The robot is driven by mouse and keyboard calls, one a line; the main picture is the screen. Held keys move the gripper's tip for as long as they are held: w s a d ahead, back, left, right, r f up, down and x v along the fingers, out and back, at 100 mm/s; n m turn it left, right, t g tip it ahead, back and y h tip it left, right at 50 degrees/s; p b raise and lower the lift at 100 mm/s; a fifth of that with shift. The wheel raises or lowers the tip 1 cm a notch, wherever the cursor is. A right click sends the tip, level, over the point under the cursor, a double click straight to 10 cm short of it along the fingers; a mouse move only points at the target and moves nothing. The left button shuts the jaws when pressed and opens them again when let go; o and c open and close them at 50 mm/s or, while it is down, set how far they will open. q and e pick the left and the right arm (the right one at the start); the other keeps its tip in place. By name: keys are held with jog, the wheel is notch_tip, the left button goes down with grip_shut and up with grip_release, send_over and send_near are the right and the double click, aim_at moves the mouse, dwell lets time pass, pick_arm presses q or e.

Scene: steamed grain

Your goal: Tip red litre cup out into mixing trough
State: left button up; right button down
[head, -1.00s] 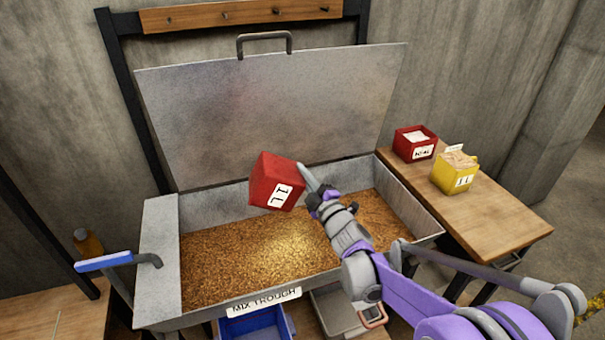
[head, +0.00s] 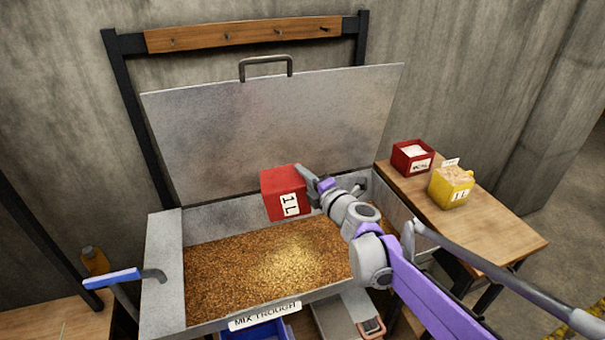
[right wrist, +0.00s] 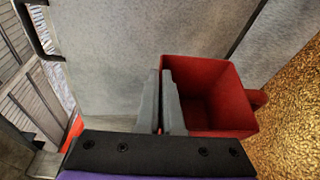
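The red litre cup (head: 280,205), marked 1L, is held in the air above the mixing trough (head: 163,262). Its label stands sideways, so the cup looks tipped over. My right gripper (head: 314,188) is at the cup's right side. In the right wrist view, the fingers (right wrist: 161,103) are close together at the wall of the cup (right wrist: 215,100), with a sliver of red between them. The cup's mouth shows there and I see no grain inside. Golden grain (head: 270,265) covers the trough floor. My left gripper is not in view.
The trough's lid (head: 270,125) stands raised behind. A side table (head: 480,225) at right bears a red box (head: 412,160) and a full yellow 1L cup (head: 451,188). A blue-gripped handle (head: 112,278) stands at the trough's left. A blue bin (head: 265,332) lies below.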

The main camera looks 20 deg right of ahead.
jog(key=shift+r+n+g+h, duration=0.2)
jog(key=shift+n+g+h, duration=0.15)
jog(key=shift+n, duration=0.65)
jog(key=shift+a+n+g, duration=0.1)
jog(key=shift+n+g, duration=0.15)
jog(key=shift+n, duration=0.35)
jog(key=shift+n+h+b, duration=0.25)
jog(key=shift+n+b, duration=0.2)
jog(key=shift+n, duration=0.05)
jog(key=shift+r+n+g+h+b, duration=0.15)
jog(key=shift+n+g+h+b, duration=0.5)
jog(key=shift+n+b, duration=0.45)
jog(key=shift+s+r, duration=0.1)
jog(key=shift+r, duration=0.1)
